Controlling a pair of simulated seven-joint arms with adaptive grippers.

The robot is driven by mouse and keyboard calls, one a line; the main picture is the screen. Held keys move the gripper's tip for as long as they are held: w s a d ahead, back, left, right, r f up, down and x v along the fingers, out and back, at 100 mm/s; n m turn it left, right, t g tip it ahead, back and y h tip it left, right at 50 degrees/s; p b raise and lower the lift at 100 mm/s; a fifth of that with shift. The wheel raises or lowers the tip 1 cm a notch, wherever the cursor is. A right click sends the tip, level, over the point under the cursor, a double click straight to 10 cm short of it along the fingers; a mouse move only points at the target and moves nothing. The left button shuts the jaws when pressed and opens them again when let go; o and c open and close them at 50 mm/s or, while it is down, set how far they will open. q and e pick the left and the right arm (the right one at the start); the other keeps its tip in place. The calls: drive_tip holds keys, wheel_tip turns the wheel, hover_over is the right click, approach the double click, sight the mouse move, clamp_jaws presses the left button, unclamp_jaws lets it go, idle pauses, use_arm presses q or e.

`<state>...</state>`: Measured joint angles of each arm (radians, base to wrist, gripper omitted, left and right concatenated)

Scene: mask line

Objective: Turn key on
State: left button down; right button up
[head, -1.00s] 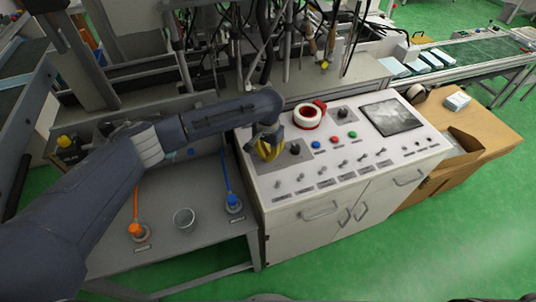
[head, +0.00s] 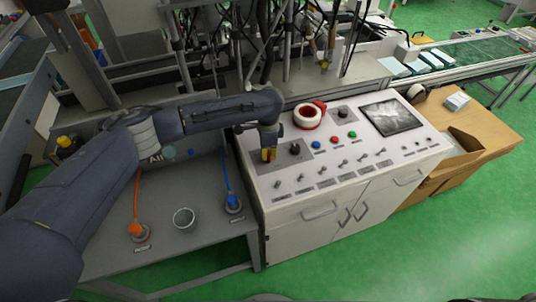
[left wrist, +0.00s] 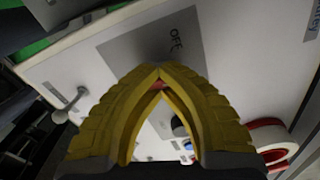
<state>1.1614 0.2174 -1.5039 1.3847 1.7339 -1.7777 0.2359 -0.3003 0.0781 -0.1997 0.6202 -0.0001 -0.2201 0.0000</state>
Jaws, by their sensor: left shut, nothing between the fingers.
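My left gripper (head: 268,155) reaches down over the left end of the white control panel (head: 255,176). In the left wrist view its yellow fingers (left wrist: 160,72) meet at the tips, shut and empty, in front of a grey plate (left wrist: 125,48) marked OFF. A small red patch shows behind the fingertips; I cannot tell what it is. No key can be made out; the fingers hide part of the plate. A black knob (head: 295,149) stands just right of the gripper. My right gripper is not in view.
A red and white ring (head: 307,115) lies behind the knobs. Blue (head: 316,145), red (head: 334,140) and green (head: 352,134) buttons and several toggle switches stand on the panel, with a screen (head: 392,117) at right.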

use_arm(q)
drive_tip(key=m, duration=0.5)
drive_tip(key=shift+m, duration=0.7)
drive_tip(key=c, duration=1.5)
unclamp_jaws()
drive_tip(key=shift+c, duration=0.2)
drive_tip(key=o, duration=0.4)
drive_tip(key=shift+c, duration=0.2)
drive_tip(key=o, duration=0.4)
wheel_tip(320, 180, up, 12)
